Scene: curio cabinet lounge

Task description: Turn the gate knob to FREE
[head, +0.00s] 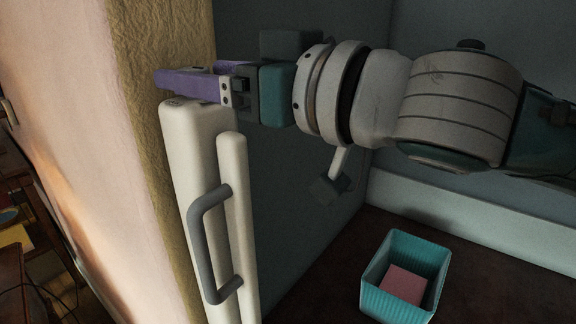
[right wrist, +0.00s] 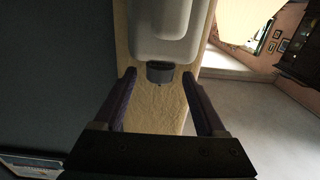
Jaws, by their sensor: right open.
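The gate is a pale cream upright housing (head: 190,160) with a second cream bar and a grey curved handle (head: 207,250). In the right wrist view the pale housing (right wrist: 160,38) ends in a short dark grey knob (right wrist: 160,73). My right gripper (head: 160,80) has purple fingers and lies level across the top of the housing in the head view. In the right wrist view its fingers (right wrist: 159,78) are open, one on each side of the knob, with gaps showing. The knob is hidden in the head view. No FREE marking is readable. My left gripper is out of view.
A textured yellowish wall edge (head: 140,120) stands just left of the housing. A teal bin (head: 375,270) with a pink block (head: 403,285) in it stands on the dark floor at lower right. Open floor (right wrist: 255,115) shows at right in the right wrist view.

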